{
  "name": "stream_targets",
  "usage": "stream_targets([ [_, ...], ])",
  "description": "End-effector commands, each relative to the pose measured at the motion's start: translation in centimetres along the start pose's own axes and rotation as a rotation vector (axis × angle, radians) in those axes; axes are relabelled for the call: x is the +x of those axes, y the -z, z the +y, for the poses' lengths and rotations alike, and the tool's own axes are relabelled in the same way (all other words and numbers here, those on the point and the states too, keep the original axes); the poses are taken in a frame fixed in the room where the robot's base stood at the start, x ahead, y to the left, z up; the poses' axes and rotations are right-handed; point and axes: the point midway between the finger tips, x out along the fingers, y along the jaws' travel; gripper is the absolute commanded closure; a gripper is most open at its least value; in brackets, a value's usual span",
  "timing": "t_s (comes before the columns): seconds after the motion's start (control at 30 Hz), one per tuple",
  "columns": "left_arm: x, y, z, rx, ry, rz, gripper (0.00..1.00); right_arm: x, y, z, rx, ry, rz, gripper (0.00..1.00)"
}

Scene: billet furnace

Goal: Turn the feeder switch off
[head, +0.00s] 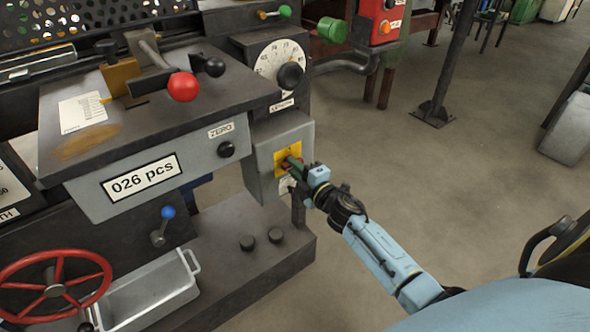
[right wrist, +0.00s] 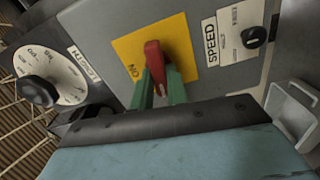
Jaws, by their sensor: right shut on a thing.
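The feeder switch is a red rotary handle (right wrist: 153,65) on a yellow plate (right wrist: 178,38) that bears the letters "ON". The plate also shows in the head view (head: 289,155) on the side of a grey box (head: 265,132). My right gripper (right wrist: 160,88) has its green fingers on either side of the red handle and is shut on it. In the head view my right gripper (head: 293,165) covers most of the handle. My left gripper is not in view.
The machine has a dial (head: 281,62) above the box, a black ZERO knob (head: 227,149), a red-ball lever (head: 183,87), and a red handwheel (head: 54,288). A metal tray (head: 145,292) sits low at left. Open floor lies to the right.

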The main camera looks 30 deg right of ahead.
Motion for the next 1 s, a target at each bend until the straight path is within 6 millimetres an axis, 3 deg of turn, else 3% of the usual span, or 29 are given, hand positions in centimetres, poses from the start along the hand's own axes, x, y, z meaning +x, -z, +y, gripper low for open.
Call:
stream_targets([
  [0.33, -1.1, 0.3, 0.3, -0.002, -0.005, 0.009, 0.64, 0.0, 0.0, -0.2, -0.124, 0.001, 0.0, 1.0],
  [0.83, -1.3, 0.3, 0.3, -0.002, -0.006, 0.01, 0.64, 0.0, 0.0, -0.1, -0.144, 0.001, 0.0, 1.0],
  [0.87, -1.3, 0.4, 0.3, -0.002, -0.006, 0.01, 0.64, 0.0, 0.0, -0.1, -0.144, 0.001, 0.0, 0.83],
  [1.0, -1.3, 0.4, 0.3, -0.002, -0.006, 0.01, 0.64, 0.0, 0.0, -0.1, -0.142, 0.001, 0.0, 0.65],
])
